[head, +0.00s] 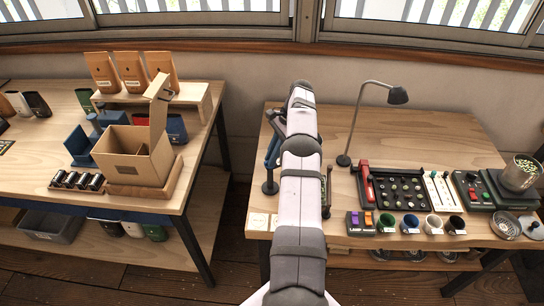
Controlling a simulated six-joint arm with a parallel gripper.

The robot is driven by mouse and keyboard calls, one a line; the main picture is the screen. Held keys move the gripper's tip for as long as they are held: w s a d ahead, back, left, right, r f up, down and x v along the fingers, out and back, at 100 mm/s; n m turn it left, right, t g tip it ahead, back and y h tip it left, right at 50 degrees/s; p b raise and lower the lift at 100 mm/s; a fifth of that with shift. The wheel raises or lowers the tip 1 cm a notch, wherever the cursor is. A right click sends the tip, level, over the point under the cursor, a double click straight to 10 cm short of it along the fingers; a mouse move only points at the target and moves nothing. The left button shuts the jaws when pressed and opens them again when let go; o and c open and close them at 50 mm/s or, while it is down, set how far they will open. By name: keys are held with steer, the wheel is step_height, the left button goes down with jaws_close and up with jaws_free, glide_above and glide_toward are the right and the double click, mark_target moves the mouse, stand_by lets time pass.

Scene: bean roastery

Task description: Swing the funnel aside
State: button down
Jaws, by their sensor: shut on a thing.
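My arm (299,200) stretches from the bottom middle up over the left part of the right-hand table. Its far end bends down behind its own links, so my gripper and whatever it holds are hidden. A blue stand (271,160) with a dark round foot (270,187) shows just left of the arm. A thin dark upright piece (329,185) shows just right of it. No funnel can be made out; the arm covers the space between these parts.
A desk lamp (398,95) stands right of the arm. A black tray (400,188), several small cups and a metal pot of beans (521,172) fill the table's right side. The left table (205,130) holds an open carton (135,152). The right table's back is clear.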

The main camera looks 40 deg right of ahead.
steer(key=c, duration=1.8)
jaws_free()
steer(key=shift+r, duration=0.15)
steer(key=shift+r+b, duration=0.35)
steer(key=shift+r, duration=0.25)
step_height(320, 180, up, 9)
steer(key=p, duration=0.3)
steer(key=shift+f, duration=0.2)
